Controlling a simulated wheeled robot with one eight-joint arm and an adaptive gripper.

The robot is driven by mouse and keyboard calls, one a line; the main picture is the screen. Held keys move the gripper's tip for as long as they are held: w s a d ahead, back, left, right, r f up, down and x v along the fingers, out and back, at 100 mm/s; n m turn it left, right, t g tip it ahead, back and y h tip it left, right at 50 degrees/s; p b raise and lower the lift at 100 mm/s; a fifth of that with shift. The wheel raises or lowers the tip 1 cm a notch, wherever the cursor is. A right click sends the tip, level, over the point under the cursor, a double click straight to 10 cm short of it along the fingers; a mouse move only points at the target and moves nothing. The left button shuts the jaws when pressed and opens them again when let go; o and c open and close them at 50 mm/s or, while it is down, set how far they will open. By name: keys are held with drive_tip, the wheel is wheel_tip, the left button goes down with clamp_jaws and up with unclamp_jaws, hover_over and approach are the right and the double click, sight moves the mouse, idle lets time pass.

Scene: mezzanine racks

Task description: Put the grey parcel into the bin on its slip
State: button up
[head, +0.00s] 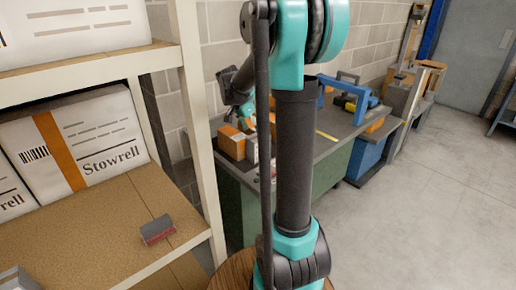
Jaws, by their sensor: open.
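A small grey parcel (157,229) with a reddish front face lies on the brown shelf board, close to the shelf's right edge. My gripper (240,108) is small and dark behind my upright arm link, over the bench and well away from this parcel. It is open, though its fingers are hard to make out and partly hidden. Another grey object (14,279) is cut off at the bottom left corner. I cannot make out a slip or which bin matches it.
White Stowrell cartons (88,140) fill the back of the shelf (110,215), with a pale post (198,120) at its right. The bench (325,150) behind my arm holds small brown and orange boxes (232,142) and a blue frame (350,107). The floor at right is clear.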

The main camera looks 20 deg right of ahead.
sight(258, 147)
drive_tip(key=shift+d+x, duration=0.15)
drive_tip(key=shift+x, duration=1.35)
drive_tip(key=shift+d+x, duration=0.15)
drive_tip(key=shift+x, duration=1.35)
drive_tip(key=shift+r, duration=0.1)
drive_tip(key=c, duration=1.6)
drive_tip(key=shift+r, duration=0.15)
